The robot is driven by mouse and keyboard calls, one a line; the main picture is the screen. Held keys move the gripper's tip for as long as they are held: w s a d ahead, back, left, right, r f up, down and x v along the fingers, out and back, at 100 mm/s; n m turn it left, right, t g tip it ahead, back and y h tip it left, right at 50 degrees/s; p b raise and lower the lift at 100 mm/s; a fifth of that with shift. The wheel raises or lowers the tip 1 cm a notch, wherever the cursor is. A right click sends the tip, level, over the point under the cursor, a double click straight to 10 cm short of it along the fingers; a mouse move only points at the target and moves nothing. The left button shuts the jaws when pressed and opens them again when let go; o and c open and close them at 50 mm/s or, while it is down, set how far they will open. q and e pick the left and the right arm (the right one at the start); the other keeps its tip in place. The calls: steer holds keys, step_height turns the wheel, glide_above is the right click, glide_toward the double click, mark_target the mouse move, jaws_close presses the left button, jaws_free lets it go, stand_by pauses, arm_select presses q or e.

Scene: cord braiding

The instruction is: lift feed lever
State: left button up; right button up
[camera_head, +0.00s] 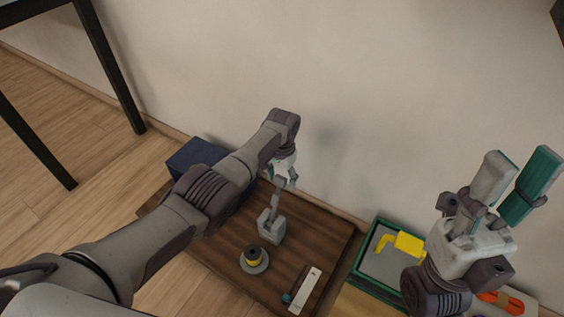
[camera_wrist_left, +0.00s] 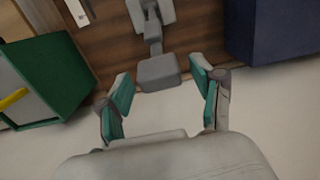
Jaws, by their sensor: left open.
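The feed lever (camera_head: 274,203) is a grey arm rising from a small grey block (camera_head: 271,227) on the brown wooden board. In the left wrist view its flat grey end (camera_wrist_left: 158,73) lies between and just beyond my fingertips, with a gap on each side. My left gripper (camera_head: 284,178) is at the top of the lever, open, its teal-padded fingers (camera_wrist_left: 162,85) apart and holding nothing. In the head view the arm partly hides the fingers. My right gripper (camera_head: 513,186) is raised at the right, open and empty, teal-padded fingers pointing up.
A dark blue box (camera_head: 190,157) stands behind left. A green tray (camera_head: 363,250) holds a yellow piece (camera_head: 408,243). Orange cord (camera_head: 505,301) lies far right.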

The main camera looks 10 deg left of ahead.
arm_select(q)
step_height(320, 180, up, 11)
steer(key=shift+w, duration=0.2)
steer(key=shift+d+f, duration=0.1)
stand_by(0.4)
